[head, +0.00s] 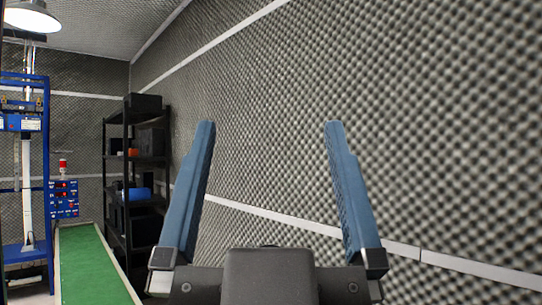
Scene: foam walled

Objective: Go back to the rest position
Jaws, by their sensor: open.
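My gripper (270,128) is in the middle of the head view, large and close to the camera. Its two blue fingers point up and stand wide apart. The gap between them is empty, and only the foam wall shows through it. The dark grey gripper body is at the bottom edge of the picture. The rest of my arm is out of view.
A foam-covered wall (440,130) with pale strips fills the middle and right. At the left stand a black shelf rack (127,170) with boxes, a green-topped bench (88,268) and a blue frame machine (47,160). A lamp (32,15) hangs top left.

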